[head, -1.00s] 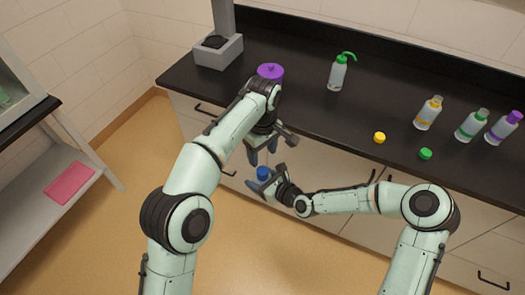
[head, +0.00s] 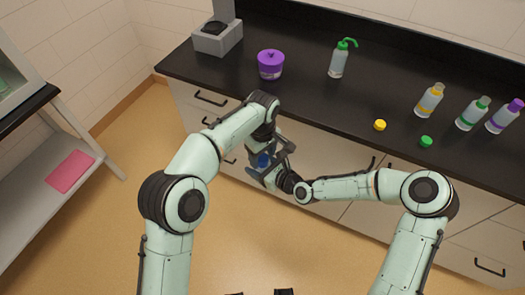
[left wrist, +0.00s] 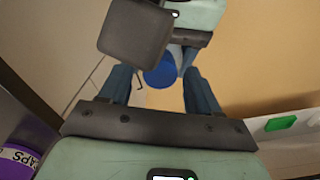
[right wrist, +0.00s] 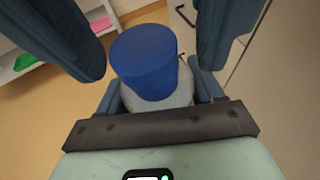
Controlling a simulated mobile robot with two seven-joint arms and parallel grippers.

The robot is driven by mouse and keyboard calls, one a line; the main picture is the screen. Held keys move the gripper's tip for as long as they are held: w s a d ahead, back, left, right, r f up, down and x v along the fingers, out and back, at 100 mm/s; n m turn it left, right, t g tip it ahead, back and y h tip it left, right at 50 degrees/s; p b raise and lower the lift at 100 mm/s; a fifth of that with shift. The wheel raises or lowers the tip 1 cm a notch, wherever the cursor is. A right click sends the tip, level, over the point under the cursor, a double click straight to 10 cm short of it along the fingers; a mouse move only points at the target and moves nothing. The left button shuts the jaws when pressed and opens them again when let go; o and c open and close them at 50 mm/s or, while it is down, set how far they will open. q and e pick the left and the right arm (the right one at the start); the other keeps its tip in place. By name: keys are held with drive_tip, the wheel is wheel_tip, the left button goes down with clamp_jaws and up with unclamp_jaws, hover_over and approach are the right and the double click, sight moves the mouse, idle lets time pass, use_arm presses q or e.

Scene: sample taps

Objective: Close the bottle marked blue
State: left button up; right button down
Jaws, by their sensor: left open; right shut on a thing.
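The bottle marked blue shows in the right wrist view as a pale grey body (right wrist: 168,98) under a blue cap (right wrist: 145,60). My right gripper (right wrist: 165,95) is shut on the bottle body and holds it in the air in front of the counter. The cap sits at the bottle's top; I cannot tell how tightly. My left gripper (left wrist: 158,88) is open above it, its fingers on both sides of the cap and apart from it. In the head view, the cap (head: 263,160) shows between both grippers, and the arms hide most of the bottle.
A purple jar (head: 270,65) and a green-topped wash bottle (head: 340,60) stand on the black counter (head: 310,95). A yellow cap (head: 380,125) and green cap (head: 426,141) lie near its front edge. Bottles marked yellow (head: 428,101), green (head: 471,115) and purple (head: 504,118) stand right.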

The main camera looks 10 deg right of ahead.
use_arm(q)
drive_tip(key=c, duration=1.1)
drive_tip(key=m, duration=0.6)
drive_tip(key=shift+m, duration=0.3)
drive_tip(key=o, duration=1.1)
drive_tip(key=shift+o, duration=0.2)
drive_tip(key=shift+r, duration=2.25)
